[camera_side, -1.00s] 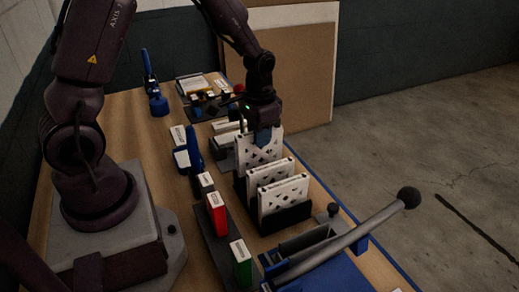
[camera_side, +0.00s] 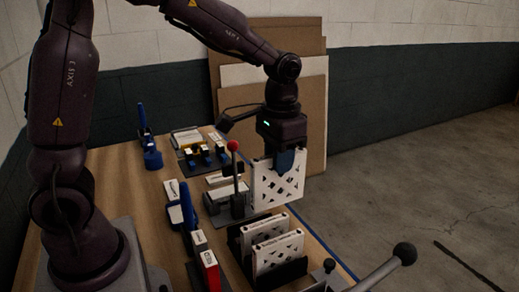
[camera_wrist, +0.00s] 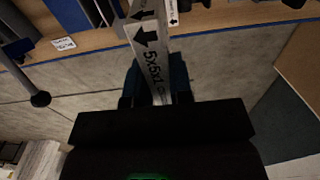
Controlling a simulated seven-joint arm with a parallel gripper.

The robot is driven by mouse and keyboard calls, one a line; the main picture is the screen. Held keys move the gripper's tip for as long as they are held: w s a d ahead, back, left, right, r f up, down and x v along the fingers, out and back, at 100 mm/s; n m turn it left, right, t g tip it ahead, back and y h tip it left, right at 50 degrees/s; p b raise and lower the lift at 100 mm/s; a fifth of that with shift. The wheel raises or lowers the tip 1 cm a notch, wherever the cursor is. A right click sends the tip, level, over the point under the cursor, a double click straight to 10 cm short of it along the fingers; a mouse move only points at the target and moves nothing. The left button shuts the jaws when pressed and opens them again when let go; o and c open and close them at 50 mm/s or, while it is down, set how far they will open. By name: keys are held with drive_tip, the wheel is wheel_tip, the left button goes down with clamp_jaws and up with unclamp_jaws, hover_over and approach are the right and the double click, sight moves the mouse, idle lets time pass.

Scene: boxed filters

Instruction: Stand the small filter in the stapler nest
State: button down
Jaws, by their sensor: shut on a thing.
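My gripper (camera_side: 283,150) is shut on a white filter (camera_side: 277,188) with a lattice face and holds it upright by its top edge. The filter hangs above and behind the black rack (camera_side: 286,275), apart from it. In the wrist view the held filter (camera_wrist: 152,62) shows its narrow edge, with an arrow and "5x5x1" print, between the blue fingers of my gripper (camera_wrist: 156,85). Two more white filters (camera_side: 272,238) stand in the rack. A grey fixture with a red-knobbed lever (camera_side: 236,190) stands left of the held filter; I cannot tell whether it is the stapler nest.
A long lever with a black ball (camera_side: 404,253) juts up at the front right. Small items on a dark tray (camera_side: 203,155) lie at the back. Bare wood shows at left.

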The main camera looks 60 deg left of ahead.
drive_tip(key=s+d, duration=0.2)
drive_tip(key=d, duration=1.3)
drive_tip(key=shift+w+f, duration=0.1)
drive_tip(key=shift+f, duration=2.45)
drive_tip(key=shift+f, duration=0.1)
drive_tip(key=shift+f, duration=2.3)
drive_tip(key=shift+f, duration=0.2)
drive_tip(key=shift+f, duration=0.95)
drive_tip(key=shift+f, duration=0.5)
drive_tip(key=shift+f, duration=0.75)
